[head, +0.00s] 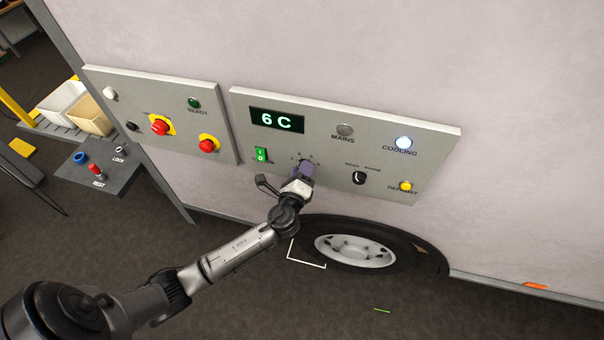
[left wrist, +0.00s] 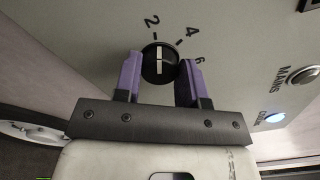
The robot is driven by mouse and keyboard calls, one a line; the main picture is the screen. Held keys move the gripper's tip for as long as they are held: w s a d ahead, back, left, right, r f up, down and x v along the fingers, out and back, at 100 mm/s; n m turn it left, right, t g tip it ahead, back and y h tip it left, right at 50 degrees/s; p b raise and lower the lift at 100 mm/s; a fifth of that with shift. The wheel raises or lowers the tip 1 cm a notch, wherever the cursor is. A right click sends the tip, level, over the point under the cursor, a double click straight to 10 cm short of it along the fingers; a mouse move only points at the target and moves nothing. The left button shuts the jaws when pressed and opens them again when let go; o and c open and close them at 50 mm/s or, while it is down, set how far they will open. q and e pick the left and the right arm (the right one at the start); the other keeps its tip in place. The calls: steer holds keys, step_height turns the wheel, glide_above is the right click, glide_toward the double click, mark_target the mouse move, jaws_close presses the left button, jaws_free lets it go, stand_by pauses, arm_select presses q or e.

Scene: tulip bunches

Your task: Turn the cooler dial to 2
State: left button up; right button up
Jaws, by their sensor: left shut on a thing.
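The cooler dial (left wrist: 153,66) is a round black knob with a white pointer line, seen in the left wrist view on the grey panel. The line stands nearly upright there and points close to the tick of the 2; the 4 and 6 lie further right around it. My left gripper (left wrist: 161,75) has its purple fingers on either side of the dial and is shut on it. In the head view my left gripper (head: 304,172) covers most of the dial. The display (head: 276,120) reads 6 C. My right gripper is not in view.
The cooler panel (head: 320,112) also holds a green switch (head: 261,154), a lit cooling lamp (head: 403,143), a black selector (head: 358,178) and a yellow button (head: 405,186). Left of it, another panel (head: 180,118) has red buttons. A wheel (head: 355,250) is below.

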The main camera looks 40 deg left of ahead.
arm_select(q)
steer(key=shift+n+b, duration=0.3)
steer(key=shift+n, duration=0.4)
steer(key=o, duration=0.9)
steer(key=shift+b+v, duration=0.75)
steer(key=shift+v, duration=6.15)
steer(key=shift+n, duration=0.3)
